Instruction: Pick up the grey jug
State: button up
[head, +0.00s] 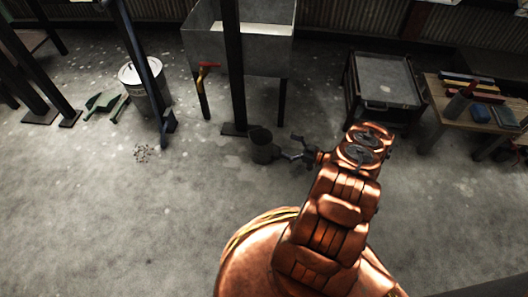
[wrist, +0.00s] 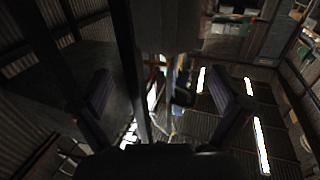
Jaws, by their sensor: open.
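The grey jug (head: 265,152) is dark and stands upright on the concrete floor near the middle of the head view, by the foot of a dark post. My gripper (head: 291,148) is just to its right, low and pointing left toward it. Its fingers are spread, with nothing seen between them. In the head view I cannot tell whether a finger touches the jug. In the wrist view my gripper (wrist: 160,88) shows two fingers wide apart, left and right. That view is dark, and I cannot make out the jug there for certain.
A dark post (head: 236,70) rises behind the jug, before a metal sink (head: 262,50). A dark cart (head: 385,85) and wooden table (head: 440,100) are at right. The front-left floor is clear.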

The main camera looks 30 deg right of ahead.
aim_at(271, 142)
jog(key=shift+s+a+r+b+x, duration=0.15)
jog(key=shift+b+x, duration=0.5)
jog(key=shift+x, duration=0.6)
jog(key=shift+a+r+b+x, duration=0.1)
jog(key=shift+b+x, duration=0.5)
jog(key=shift+x, duration=0.65)
jog(key=shift+s+a+r+b+x, duration=0.15)
jog(key=shift+b+x, duration=0.5)
jog(key=shift+x, duration=0.65)
grip_shut()
